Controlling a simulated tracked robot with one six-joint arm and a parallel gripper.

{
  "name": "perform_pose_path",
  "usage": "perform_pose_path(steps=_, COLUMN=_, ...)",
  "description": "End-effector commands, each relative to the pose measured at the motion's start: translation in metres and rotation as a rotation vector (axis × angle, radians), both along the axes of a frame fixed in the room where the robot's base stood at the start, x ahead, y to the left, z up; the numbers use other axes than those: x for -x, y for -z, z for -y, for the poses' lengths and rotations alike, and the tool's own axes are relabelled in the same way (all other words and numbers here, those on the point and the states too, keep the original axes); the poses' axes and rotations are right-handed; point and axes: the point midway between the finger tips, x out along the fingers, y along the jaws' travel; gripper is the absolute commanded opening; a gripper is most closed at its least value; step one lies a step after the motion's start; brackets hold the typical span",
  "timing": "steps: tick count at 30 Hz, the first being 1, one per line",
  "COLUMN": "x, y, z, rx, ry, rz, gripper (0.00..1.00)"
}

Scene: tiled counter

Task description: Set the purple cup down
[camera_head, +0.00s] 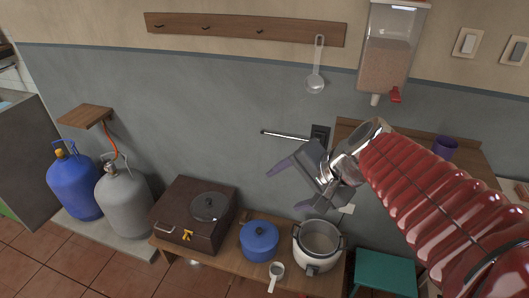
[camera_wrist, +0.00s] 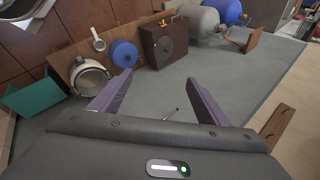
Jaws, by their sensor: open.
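The purple cup (camera_head: 445,147) stands on a wooden surface (camera_head: 482,163) at the right of the head view, behind my red arm. It looks upright, and its lower part is partly hidden. My gripper (camera_head: 283,192) is near the middle of the head view, well to the left of the cup and apart from it. Its two purple-grey fingers are spread with nothing between them. In the wrist view my gripper (camera_wrist: 160,76) also shows open and empty, and the cup is not seen there.
A low wooden bench holds a brown box (camera_head: 196,215), a blue pot (camera_head: 259,241) and a white cooker (camera_head: 318,245). A teal stool (camera_head: 385,273) stands right of it. A grain dispenser (camera_head: 388,48) and a ladle (camera_head: 316,75) hang on the wall. Gas cylinders (camera_head: 123,200) stand left.

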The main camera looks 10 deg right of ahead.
Motion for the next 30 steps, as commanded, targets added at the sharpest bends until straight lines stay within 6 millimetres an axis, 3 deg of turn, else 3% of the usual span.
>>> perform_pose_path(steps=5, x=0.045, y=0.005, z=-0.021, rx=0.265, ry=-0.274, rz=0.011, gripper=0.69)
perform_pose_path(steps=12, x=0.091, y=0.008, z=-0.019, rx=0.616, ry=-0.588, rz=0.041, gripper=0.69)
perform_pose_path(steps=18, x=0.104, y=0.007, z=-0.011, rx=0.764, ry=-0.702, rz=0.055, gripper=0.69)
perform_pose_path(steps=30, x=0.105, y=0.007, z=-0.01, rx=0.774, ry=-0.708, rz=0.054, gripper=0.69)
